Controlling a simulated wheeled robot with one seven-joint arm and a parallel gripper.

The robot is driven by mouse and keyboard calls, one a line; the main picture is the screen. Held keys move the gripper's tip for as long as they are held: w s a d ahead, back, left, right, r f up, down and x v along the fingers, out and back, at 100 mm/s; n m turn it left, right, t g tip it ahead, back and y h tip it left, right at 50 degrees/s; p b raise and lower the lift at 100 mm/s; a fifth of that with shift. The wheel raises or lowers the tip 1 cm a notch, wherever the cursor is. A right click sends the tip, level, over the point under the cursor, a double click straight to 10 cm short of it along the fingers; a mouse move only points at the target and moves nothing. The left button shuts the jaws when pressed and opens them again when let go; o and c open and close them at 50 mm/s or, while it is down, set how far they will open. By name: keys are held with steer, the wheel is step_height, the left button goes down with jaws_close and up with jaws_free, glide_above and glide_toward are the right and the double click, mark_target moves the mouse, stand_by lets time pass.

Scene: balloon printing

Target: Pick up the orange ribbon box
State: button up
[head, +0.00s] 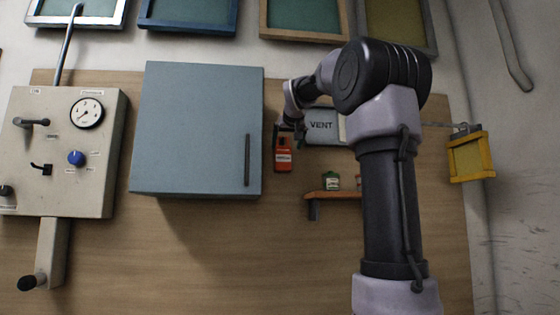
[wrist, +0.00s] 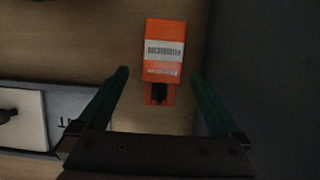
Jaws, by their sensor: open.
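The orange ribbon box (head: 283,156) is on the wooden board, just right of the blue-grey cabinet in the head view. In the wrist view the box (wrist: 163,56) is orange with a white barcode label and a dark part at its near end. My gripper (wrist: 159,72) is open, with one green finger on each side of the box's near end. No contact between the fingers and the box can be made out. In the head view my gripper (head: 290,128) is small and partly hidden, right above the box.
The blue-grey cabinet (head: 198,125) stands close on the left. A grey VENT unit (head: 321,127) is close on the right. A control panel (head: 62,155) is at the far left.

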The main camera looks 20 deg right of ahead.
mark_target(283, 152)
steer(key=x, duration=0.8)
steer(key=shift+w+a+r, duration=0.1)
steer(key=shift+w+a, duration=0.05)
steer(key=shift+a, duration=0.05)
steer(key=c, duration=1.4)
